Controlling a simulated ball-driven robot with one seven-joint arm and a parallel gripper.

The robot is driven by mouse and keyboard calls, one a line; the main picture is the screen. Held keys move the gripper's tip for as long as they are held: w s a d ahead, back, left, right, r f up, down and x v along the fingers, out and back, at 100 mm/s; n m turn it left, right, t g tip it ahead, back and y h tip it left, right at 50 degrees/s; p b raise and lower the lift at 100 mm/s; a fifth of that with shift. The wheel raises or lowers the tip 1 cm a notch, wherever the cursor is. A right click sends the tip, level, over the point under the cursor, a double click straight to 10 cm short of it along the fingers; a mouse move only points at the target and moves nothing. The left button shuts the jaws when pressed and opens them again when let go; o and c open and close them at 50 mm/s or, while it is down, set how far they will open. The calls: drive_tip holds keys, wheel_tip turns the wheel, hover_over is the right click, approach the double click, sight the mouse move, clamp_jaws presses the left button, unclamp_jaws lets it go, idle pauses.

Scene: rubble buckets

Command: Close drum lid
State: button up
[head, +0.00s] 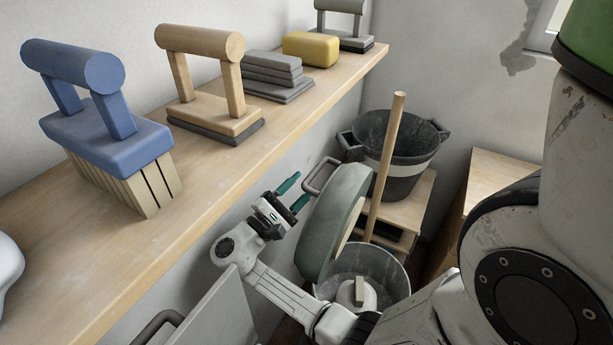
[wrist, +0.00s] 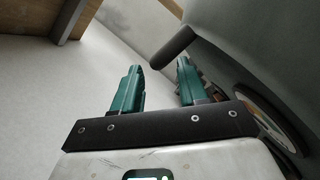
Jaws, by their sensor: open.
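The grey-green drum lid (head: 338,215) stands tilted up, open, at the left rim of the grey drum (head: 397,277). A wooden stick and a pale block show in the drum's open mouth. The lid's dark handle (head: 318,176) sticks out from its upper left side. My gripper (head: 300,187) is open, its teal fingers left of the lid, close to the handle. In the wrist view, the handle bar (wrist: 173,47) shows just ahead of the fingertips, near the gap between them (wrist: 158,72). I cannot tell whether they touch. The lid's surface (wrist: 245,50) fills the right side.
A wooden shelf (head: 270,120) on the left holds a blue brush (head: 110,130), a wooden float (head: 215,110), grey slabs (head: 275,75) and a yellow sponge (head: 311,49). A black bucket (head: 400,150) stands behind the drum. A grey panel (head: 215,315) is at lower left.

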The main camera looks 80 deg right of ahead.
sight(308, 179)
drive_tip(key=shift+p+x, duration=0.3)
drive_tip(key=shift+x, duration=1.35)
clamp_jaws()
